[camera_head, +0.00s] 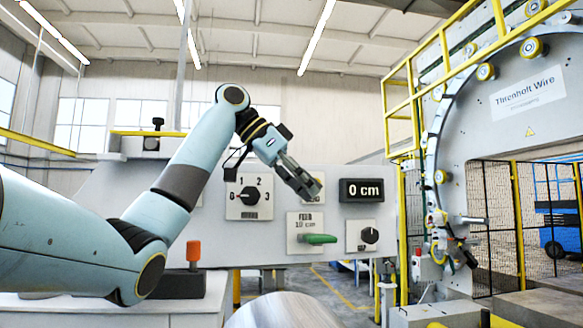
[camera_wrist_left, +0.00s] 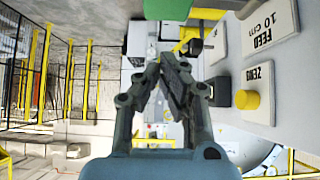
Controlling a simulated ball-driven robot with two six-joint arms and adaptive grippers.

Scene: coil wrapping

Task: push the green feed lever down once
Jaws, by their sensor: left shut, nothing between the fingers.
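The green feed lever (camera_head: 319,239) sticks out to the right from its 10 cm plate (camera_head: 292,224) on the grey control panel. It also shows at the top edge of the left wrist view (camera_wrist_left: 167,9), beside the plate marked FEED 10 cm (camera_wrist_left: 268,28). My left gripper (camera_head: 309,190) is shut and empty. In the head view its fingertips appear above the lever, with a gap between them. In the left wrist view the closed fingertips (camera_wrist_left: 168,62) are also apart from the lever. My right gripper is not in view.
The display (camera_head: 361,190) reads 0 cm. A yellow button (camera_wrist_left: 247,99) sits on the ZERO plate, mostly behind my gripper in the head view. A numbered dial (camera_head: 249,196), a black knob (camera_head: 370,235) and an orange-topped stick (camera_head: 194,250) are nearby. A large ring machine (camera_head: 480,120) stands at right.

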